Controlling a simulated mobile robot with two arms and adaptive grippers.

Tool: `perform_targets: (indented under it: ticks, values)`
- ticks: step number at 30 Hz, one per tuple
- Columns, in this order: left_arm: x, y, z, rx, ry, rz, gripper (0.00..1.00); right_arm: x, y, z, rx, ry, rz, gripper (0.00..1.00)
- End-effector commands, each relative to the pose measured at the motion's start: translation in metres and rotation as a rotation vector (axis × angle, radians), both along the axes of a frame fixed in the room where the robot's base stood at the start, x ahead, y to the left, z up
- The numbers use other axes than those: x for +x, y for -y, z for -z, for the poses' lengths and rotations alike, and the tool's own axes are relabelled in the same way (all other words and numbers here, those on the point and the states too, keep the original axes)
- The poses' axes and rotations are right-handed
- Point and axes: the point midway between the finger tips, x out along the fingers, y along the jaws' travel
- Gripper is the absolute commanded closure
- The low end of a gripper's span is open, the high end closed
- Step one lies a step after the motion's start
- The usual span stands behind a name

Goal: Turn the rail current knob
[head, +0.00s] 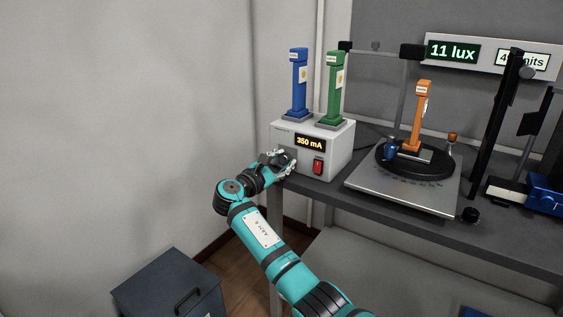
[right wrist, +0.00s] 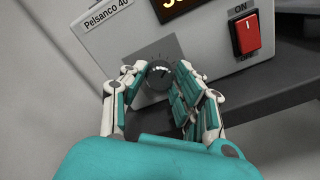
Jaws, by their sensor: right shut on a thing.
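The rail current knob (right wrist: 158,77) is a dark round knob on the front of a light grey power box (head: 340,140). My right gripper (head: 285,163) is at the lower left of the box's front. In the right wrist view its two fingers (right wrist: 165,88) are around the knob, one on each side, and shut on it. In the head view the hand hides the knob. The display (head: 310,143) on the box reads 350 mA. My left gripper is not in view.
A red ON/OFF switch (head: 318,167) is right of the knob. Blue (head: 299,85) and green (head: 335,90) posts stand on the box. An orange post (head: 420,115) stands on a turntable to the right. A sign (head: 453,52) reads 11 lux. A dark cabinet (head: 165,285) stands lower left.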

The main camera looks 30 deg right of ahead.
Motion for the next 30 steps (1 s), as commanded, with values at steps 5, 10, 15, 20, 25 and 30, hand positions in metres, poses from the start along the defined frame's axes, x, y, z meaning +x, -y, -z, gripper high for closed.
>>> perform_targets:
  ticks: [5,10,15,20,25,30]
  values:
    - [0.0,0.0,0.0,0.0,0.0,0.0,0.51,0.0,0.0,0.001,0.004,0.005,0.0,1.0]
    - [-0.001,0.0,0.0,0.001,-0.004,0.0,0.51,0.0,0.0,0.001,0.021,0.047,0.0,1.0]
    - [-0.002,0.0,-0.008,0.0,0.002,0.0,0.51,0.0,0.0,0.002,0.059,0.141,0.001,1.0]
    - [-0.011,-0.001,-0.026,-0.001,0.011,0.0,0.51,0.0,0.0,0.002,0.107,0.256,0.001,1.0]
    - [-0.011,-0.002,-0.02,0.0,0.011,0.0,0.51,0.0,0.0,0.003,0.156,0.376,0.001,1.0]
    - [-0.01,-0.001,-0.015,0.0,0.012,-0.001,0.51,-0.001,0.0,0.004,0.2,0.479,0.001,1.0]
